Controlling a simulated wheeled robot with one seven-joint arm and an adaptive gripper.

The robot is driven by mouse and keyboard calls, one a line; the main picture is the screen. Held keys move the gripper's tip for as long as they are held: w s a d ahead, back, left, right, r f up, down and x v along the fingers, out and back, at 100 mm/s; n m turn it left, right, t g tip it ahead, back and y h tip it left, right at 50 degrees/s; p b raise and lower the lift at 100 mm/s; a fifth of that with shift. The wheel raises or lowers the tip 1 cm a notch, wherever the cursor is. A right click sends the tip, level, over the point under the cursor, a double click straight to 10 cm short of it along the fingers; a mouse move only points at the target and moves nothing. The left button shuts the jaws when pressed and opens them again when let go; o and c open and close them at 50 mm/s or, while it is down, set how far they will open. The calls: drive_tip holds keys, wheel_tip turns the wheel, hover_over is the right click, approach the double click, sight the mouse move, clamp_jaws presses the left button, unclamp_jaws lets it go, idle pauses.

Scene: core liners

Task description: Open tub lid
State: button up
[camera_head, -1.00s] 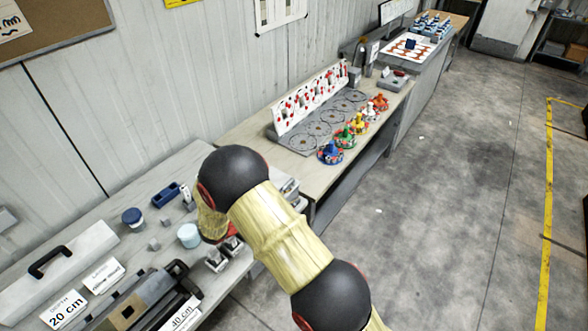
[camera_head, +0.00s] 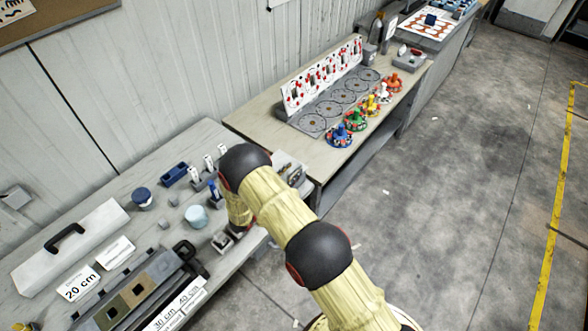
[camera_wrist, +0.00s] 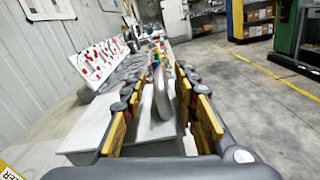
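Two small round tubs stand on the near bench in the head view. One has a dark blue lid (camera_head: 142,196); the other is pale blue with a pale top (camera_head: 196,216). Both look closed and upright, and I cannot tell which one the task means. My arm reaches over the bench to the right of the pale tub, and my gripper is hidden behind it there. In the wrist view, my gripper (camera_wrist: 160,80) has its fingers spread apart, with nothing clearly held between them. Neither tub can be made out in the wrist view.
A blue tray (camera_head: 174,174) and small upright holders stand behind the tubs. A second bench holds coloured knobbed pieces (camera_head: 358,120). Open floor lies right.

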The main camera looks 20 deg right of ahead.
drive_tip(key=shift+x, duration=0.8)
drive_tip(key=c, duration=0.3)
drive_tip(key=c, duration=0.4)
clamp_jaws()
